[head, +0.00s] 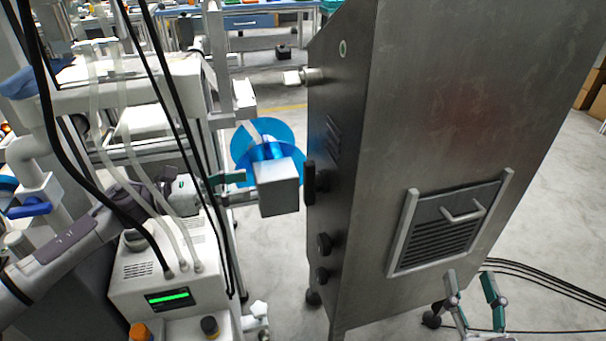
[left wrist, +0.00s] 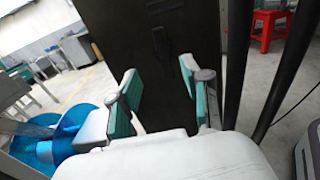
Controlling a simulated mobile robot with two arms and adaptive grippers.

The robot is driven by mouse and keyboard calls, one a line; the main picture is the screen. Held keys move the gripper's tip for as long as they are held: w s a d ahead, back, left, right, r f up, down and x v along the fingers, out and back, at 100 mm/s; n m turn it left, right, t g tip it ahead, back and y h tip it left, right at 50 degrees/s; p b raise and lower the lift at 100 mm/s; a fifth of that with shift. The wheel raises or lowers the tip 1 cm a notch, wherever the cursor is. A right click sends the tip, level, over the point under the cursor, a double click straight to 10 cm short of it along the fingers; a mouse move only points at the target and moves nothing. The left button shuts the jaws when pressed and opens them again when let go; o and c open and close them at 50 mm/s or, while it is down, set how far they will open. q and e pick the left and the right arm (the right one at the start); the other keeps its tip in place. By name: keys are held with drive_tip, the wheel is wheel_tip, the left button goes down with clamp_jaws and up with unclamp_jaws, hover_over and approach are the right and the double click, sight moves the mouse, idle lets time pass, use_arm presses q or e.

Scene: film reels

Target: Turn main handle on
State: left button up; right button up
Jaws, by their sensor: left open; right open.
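A tall grey metal cabinet (head: 420,130) stands at the right of the head view. A black upright handle (head: 309,183) sits on its narrow left side and looks like the main handle. In the left wrist view a dark handle (left wrist: 161,42) shows on the dark panel, beyond the fingertips. My left gripper (head: 236,187) is open and empty, left of that handle and apart from it. Its teal fingers (left wrist: 157,85) also show in the left wrist view. My right gripper (head: 469,282) is open and empty, low in front of the cabinet's vented face.
A grey box (head: 277,188) and blue reels (head: 268,150) are close to my left gripper. A red stool (left wrist: 270,28) is at the back right in the wrist view.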

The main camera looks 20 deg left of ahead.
sight(304, 175)
use_arm(q)
drive_tip(key=x, duration=1.3)
drive_tip(key=shift+w+d, duration=0.2)
drive_tip(key=shift+d, duration=0.1)
clamp_jaws()
